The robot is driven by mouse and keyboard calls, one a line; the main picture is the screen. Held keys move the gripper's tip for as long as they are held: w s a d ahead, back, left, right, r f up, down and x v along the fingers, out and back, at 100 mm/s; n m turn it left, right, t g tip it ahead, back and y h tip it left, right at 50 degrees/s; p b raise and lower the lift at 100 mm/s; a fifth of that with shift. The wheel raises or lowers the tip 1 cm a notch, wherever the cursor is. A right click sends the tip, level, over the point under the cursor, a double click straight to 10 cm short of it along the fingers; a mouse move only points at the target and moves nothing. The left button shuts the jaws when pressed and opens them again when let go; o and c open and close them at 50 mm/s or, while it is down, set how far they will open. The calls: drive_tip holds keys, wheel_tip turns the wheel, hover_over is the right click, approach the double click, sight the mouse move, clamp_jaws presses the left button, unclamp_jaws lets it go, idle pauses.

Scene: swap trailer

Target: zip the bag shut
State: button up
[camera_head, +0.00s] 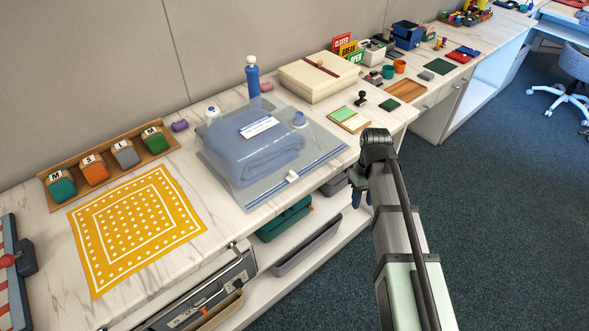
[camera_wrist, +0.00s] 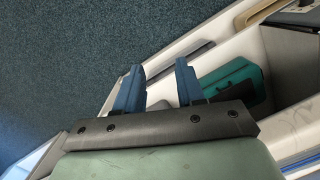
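A clear, bluish zip bag (camera_head: 318,158) lies flat on the marble counter with a folded blue blanket (camera_head: 262,160) in or on it; I cannot tell which. A white label (camera_head: 259,126) lies on the blanket. The zip is a blue line along the bag's front edge, with a small white slider (camera_head: 292,176) about midway along it. My gripper (camera_head: 358,192) is off the counter's front edge, to the right of the slider and apart from the bag. Its two blue fingers (camera_wrist: 160,82) are spread with nothing between them.
A yellow dotted cloth (camera_head: 130,228) lies left. Below are shelves with a green case (camera_head: 285,218), also in the wrist view (camera_wrist: 232,82). Open floor lies right.

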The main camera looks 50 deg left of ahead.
drive_tip(key=s+a+r+n, duration=0.1)
drive_tip(key=s+a+r, duration=0.2)
drive_tip(key=a+r, duration=0.3)
drive_tip(key=s+a+r+n, duration=0.2)
drive_tip(key=s+a+r, duration=0.25)
drive_tip(key=r, duration=0.25)
drive_tip(key=n+t+y, duration=0.1)
drive_tip(key=n, duration=0.1)
approach(293, 173)
drive_tip(key=f, duration=0.8)
drive_tip(key=shift+d+f, duration=0.2)
drive_tip(key=shift+f, duration=0.1)
clamp_jaws()
idle(0.5)
